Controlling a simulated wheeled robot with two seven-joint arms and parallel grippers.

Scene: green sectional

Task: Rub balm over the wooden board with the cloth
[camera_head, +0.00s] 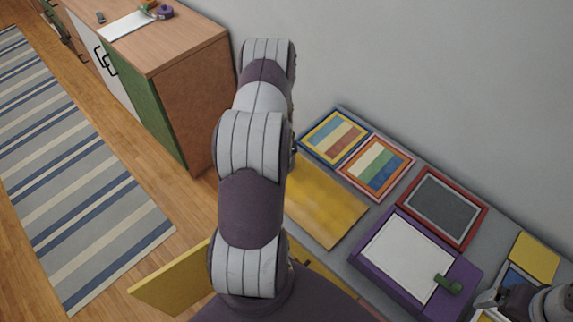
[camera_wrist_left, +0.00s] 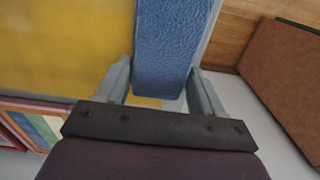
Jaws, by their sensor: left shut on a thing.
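In the left wrist view my left gripper (camera_wrist_left: 158,70) is shut on a blue textured cloth (camera_wrist_left: 167,38), which reaches up out of the frame. The golden-yellow wooden board (camera_wrist_left: 60,45) lies left of and behind the cloth; whether they touch I cannot tell. In the head view the board (camera_head: 330,205) lies flat on the grey table, its left part hidden by my left arm. My left gripper is hidden there. My right gripper (camera_head: 488,298) is at the bottom right edge; its opening is unclear. I cannot pick out any balm.
Two striped framed panels (camera_head: 376,166), a red-framed grey panel (camera_head: 443,207) and a purple box (camera_head: 447,297) with a white top and green piece crowd the table right of the board. A wall stands behind. A wooden cabinet (camera_head: 205,100) is at left, beyond a floor gap.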

